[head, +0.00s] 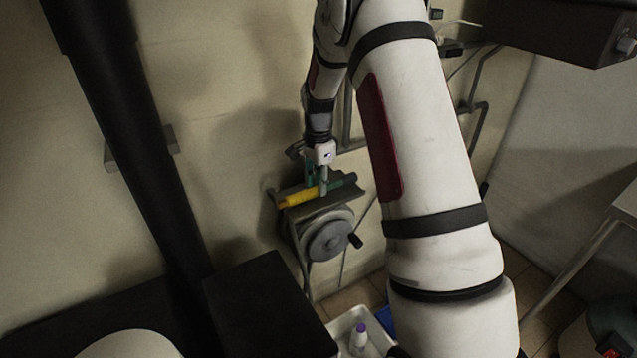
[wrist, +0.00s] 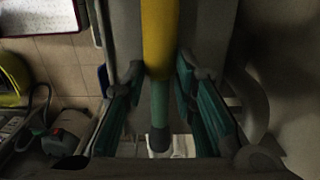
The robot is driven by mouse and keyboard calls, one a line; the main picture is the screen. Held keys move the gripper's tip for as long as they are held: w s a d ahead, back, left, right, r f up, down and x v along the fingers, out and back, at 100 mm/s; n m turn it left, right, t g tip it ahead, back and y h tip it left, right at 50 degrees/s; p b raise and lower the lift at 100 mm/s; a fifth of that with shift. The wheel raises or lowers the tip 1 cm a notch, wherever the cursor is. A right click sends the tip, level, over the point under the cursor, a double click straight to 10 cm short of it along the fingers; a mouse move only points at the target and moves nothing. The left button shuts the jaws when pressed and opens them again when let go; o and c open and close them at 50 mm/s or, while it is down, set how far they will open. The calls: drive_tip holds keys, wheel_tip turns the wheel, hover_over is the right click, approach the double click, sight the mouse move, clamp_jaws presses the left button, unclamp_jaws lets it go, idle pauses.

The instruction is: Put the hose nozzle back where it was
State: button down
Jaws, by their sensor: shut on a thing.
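The hose nozzle (head: 298,198) is a yellow and green cylinder. In the head view it lies roughly level at the top of a grey metal holder with a wheel. My gripper (head: 322,188) reaches down from above and is shut on it near the middle. In the wrist view the nozzle (wrist: 158,40) shows yellow above and green below, with a dark end. It runs between the teal finger pads of my gripper (wrist: 160,105). Whether the nozzle rests on the holder or hangs just above it, I cannot tell.
A grey wheel with a crank handle (head: 330,235) is just below the nozzle. A white tray (head: 343,325) with a purple-capped bottle (head: 359,337) stands lower down. Pipes run along the wall behind. A dark box (head: 570,25) juts out at the upper right.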

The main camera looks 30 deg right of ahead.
drive_tip(key=c, duration=1.3)
unclamp_jaws()
drive_tip(key=shift+f, duration=0.1)
wheel_tip(320, 180, up, 11)
drive_tip(key=s+a+r+n+t, duration=0.1)
drive_tip(key=s+a+r+n, duration=0.3)
drive_tip(key=s+a+r, duration=0.4)
drive_tip(key=s+a+r+n+t, duration=0.1)
drive_tip(key=s+n, duration=0.3)
drive_tip(key=s, duration=0.4)
drive_tip(key=s+a+r+n+t, duration=0.1)
drive_tip(key=s+a+n, duration=0.3)
drive_tip(key=s, duration=0.5)
drive_tip(key=s+a+r+n, duration=0.1)
drive_tip(key=s+a+n, duration=0.2)
drive_tip(key=s+n, duration=0.3)
drive_tip(key=shift+s+t, duration=0.4)
drive_tip(key=shift+s, duration=0.75)
